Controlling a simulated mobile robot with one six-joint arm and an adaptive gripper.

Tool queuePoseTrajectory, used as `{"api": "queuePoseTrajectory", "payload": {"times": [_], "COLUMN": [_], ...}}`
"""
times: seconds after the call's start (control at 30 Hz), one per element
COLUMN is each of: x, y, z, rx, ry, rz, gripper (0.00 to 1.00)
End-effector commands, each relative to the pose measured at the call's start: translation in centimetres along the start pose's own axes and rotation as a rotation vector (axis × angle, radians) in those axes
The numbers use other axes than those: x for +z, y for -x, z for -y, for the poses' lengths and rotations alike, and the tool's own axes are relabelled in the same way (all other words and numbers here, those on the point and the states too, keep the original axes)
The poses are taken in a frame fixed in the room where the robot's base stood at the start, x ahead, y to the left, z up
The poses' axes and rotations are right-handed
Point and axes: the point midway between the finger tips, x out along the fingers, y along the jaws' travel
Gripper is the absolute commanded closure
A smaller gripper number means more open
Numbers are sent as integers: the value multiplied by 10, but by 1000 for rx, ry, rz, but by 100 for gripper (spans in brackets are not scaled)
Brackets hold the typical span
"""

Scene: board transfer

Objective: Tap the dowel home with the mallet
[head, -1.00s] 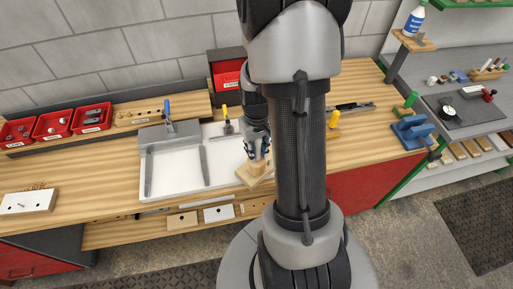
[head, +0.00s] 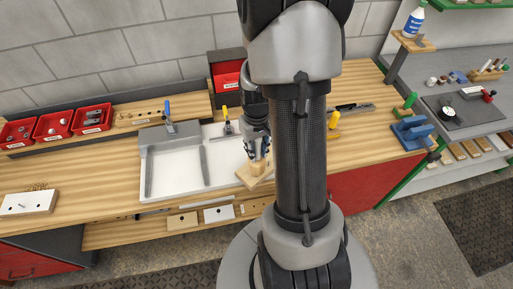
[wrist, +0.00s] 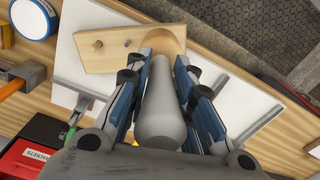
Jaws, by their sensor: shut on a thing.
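My gripper (wrist: 160,85) is shut on the mallet (wrist: 160,105). In the head view my gripper (head: 256,150) is over the board (head: 255,180), partly hidden by my arm.
A white tray surface (head: 175,180) with grey rails lies under the board. Clamps (head: 168,125) stand behind it. Red bins (head: 52,127) line the back left. A white block (head: 28,203) sits at the left. The wooden bench (head: 105,170) between is clear.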

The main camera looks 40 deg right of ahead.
Motion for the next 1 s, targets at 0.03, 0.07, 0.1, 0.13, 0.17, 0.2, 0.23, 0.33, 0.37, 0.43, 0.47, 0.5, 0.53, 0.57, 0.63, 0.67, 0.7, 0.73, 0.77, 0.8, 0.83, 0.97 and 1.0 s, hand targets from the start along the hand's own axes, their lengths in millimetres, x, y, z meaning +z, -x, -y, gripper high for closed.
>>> {"api": "queuePoseTrajectory", "payload": {"times": [0.03,0.07,0.1,0.13,0.17,0.2,0.23,0.33,0.37,0.43,0.47,0.5,0.53,0.57,0.63,0.67,0.7,0.73,0.77,0.8,0.83,0.97,1.0], "x": [0,0,0,0,0,0,0,0,0,0,0,0,0,0,0,0,0,0,0,0,0,0,0], "y": [-11,-15,-20,-17,-15,-14,-14,-12,-10,-5,-2,2,5,8,10,10,10,9,9,9,8,3,-1], "z": [0,0,0,0,0,0,0,0,0,0,0,0,0,0,0,0,0,0,0,0,0,0,0], "rx": [0,0,0,0,0,0,0,0,0,0,0,0,0,0,0,0,0,0,0,0,0,0,0], "ry": [0,0,0,0,0,0,0,0,0,0,0,0,0,0,0,0,0,0,0,0,0,0,0], "rz": [1,0,0,0,0,0,0,0,0,-1,-1,-1,-1,-1,-1,-1,-1,0,0,0,0,0,0], "gripper": [100,100,100,100,100,100,100,100,100,100,100,100,100,100,100,100,100,100,100,100,100,100,100]}}
